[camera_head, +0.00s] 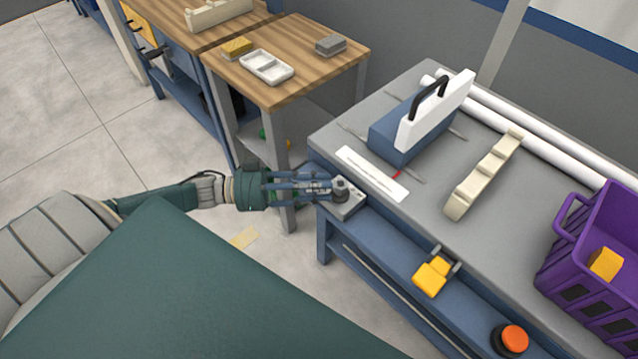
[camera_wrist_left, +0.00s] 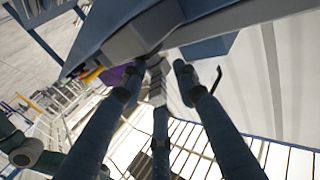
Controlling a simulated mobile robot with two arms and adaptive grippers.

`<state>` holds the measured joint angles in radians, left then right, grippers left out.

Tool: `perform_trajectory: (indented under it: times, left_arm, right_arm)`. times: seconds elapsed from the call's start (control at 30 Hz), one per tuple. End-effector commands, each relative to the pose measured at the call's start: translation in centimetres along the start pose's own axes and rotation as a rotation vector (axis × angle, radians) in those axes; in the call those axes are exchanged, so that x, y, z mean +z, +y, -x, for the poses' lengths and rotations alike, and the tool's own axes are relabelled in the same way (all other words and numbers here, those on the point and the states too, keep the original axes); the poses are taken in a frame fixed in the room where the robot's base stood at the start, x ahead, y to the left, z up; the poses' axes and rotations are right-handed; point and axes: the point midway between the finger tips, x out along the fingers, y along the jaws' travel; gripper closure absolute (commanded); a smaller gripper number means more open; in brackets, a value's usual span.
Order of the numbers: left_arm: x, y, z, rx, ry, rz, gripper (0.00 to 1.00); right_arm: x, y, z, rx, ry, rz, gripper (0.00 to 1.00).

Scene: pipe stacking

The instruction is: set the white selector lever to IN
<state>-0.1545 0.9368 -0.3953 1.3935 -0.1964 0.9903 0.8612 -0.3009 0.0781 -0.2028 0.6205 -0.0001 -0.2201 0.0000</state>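I cannot make out the white lever or any IN marking; my gripper covers part of the box. My left gripper (camera_head: 330,188) reaches in from the left, with its fingertips right at the knob; contact cannot be told. In the left wrist view its fingers (camera_wrist_left: 157,72) are spread apart with nothing clearly held between them. A grey block-like part (camera_wrist_left: 140,35) lies just beyond the fingertips. My right gripper is not in view.
The workbench (camera_head: 432,222) bears a white label strip (camera_head: 372,173), a blue-and-white block with black handle (camera_head: 420,125), a cream notched rack (camera_head: 484,174), white pipes (camera_head: 560,157) and a purple crate (camera_head: 590,275). A yellow switch (camera_head: 432,277) and orange button (camera_head: 513,339) sit along its front.

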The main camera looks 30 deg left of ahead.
Motion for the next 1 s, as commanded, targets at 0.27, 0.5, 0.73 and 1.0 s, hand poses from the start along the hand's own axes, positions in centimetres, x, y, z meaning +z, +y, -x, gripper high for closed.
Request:
perform_trajectory:
  times: [0.27, 0.5, 0.73, 1.0]
  left_arm:
    - [0.1, 0.1, 1.6, 0.001, -0.003, 0.001, 0.70]
    - [0.2, 0.0, 6.7, -0.001, -0.007, 0.002, 0.70]
    - [0.1, -0.1, 10.7, -0.001, -0.002, 0.001, 0.70]
    - [0.1, -0.1, 12.1, 0.000, 0.000, 0.001, 0.70]
  right_arm:
    - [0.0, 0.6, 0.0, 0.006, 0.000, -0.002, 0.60]
    - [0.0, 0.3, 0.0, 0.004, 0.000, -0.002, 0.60]
    - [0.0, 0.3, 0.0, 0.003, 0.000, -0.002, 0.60]
    - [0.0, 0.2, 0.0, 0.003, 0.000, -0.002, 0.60]
